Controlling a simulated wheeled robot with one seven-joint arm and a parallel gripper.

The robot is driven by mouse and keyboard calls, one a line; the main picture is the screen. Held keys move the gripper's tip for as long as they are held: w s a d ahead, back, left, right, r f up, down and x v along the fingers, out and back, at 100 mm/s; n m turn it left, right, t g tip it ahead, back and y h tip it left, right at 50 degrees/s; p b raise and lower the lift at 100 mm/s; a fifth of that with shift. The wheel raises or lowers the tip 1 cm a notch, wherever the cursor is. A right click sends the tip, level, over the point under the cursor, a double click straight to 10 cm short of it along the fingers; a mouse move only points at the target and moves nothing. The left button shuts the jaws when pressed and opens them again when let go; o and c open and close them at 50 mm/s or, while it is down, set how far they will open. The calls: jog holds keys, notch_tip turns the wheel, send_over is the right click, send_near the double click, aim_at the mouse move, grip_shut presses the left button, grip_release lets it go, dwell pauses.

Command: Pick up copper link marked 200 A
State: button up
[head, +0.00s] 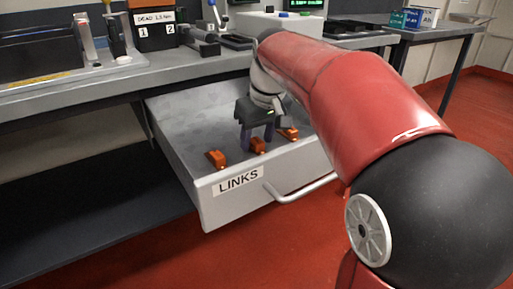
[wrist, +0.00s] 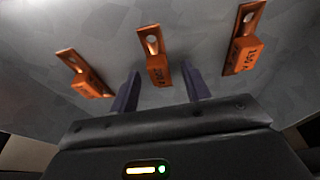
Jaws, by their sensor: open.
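Three copper links lie apart in the open drawer. The middle copper link (wrist: 158,68) in the wrist view has a mark that seems to read 200 A; it also shows in the head view (head: 257,147). My gripper (wrist: 160,72) is open, with one finger on each side of this link and gaps to both; it also shows in the head view (head: 257,143), low in the drawer. I cannot tell its exact height over the link. The right link (wrist: 243,48) seems marked 150 A. The left link (wrist: 87,78) has a mark too small to read surely.
The drawer (head: 290,162), labelled LINKS, is pulled out under the grey bench (head: 100,74), with its handle (head: 305,188) at the front. Its walls surround my gripper. The drawer floor between the links is clear.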

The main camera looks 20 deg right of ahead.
grip_shut()
jog(key=shift+r, duration=0.15)
